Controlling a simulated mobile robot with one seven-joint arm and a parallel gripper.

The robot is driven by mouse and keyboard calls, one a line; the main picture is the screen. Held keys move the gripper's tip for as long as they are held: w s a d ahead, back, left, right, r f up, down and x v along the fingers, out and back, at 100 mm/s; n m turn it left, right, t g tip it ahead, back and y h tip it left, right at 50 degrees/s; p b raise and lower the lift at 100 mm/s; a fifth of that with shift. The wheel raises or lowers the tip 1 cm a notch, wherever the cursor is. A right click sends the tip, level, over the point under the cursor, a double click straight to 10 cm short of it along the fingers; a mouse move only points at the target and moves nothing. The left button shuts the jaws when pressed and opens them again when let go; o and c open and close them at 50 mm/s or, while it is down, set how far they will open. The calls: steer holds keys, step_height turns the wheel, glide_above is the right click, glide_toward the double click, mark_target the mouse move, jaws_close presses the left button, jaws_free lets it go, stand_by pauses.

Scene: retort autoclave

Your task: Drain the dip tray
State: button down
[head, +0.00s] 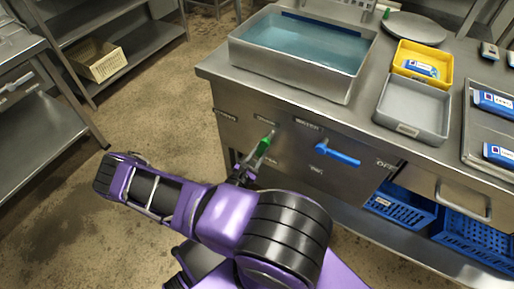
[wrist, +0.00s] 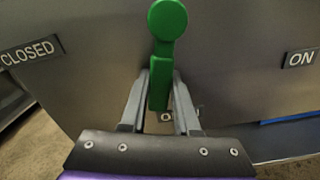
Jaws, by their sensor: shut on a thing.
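The steel dip tray (head: 270,78) stands on the left end of the counter and holds blue-green liquid (head: 308,44). Below it, on the counter's front panel, is a green lever handle (head: 264,144). The wrist view shows the green handle (wrist: 167,42) close up, with a round end at the top. My gripper (wrist: 160,92) is shut on the handle's lower part; in the head view my gripper (head: 250,160) is at the green handle, partly hidden by my arm. A "CLOSED" label (wrist: 30,52) lies left of the handle in the wrist view.
A blue lever (head: 338,154) sits right of the green one. A yellow bin (head: 404,77) and grey tray (head: 440,125) stand on the counter; blue crates (head: 400,212) are below. Floor at left is open.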

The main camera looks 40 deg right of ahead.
steer(key=shift+s+d+f+n, duration=0.15)
steer(key=shift+s+n, duration=0.3)
steer(key=shift+n, duration=0.35)
steer(key=shift+s+d+f+n, duration=0.1)
steer(key=shift+s+n, duration=0.35)
steer(key=shift+n, duration=0.35)
steer(key=c, duration=0.6)
jaws_free()
steer(key=shift+r, duration=0.1)
steer(key=shift+c, duration=0.2)
steer(key=p+v, duration=0.1)
steer(key=v, duration=1.6)
steer(key=shift+s+a, duration=0.15)
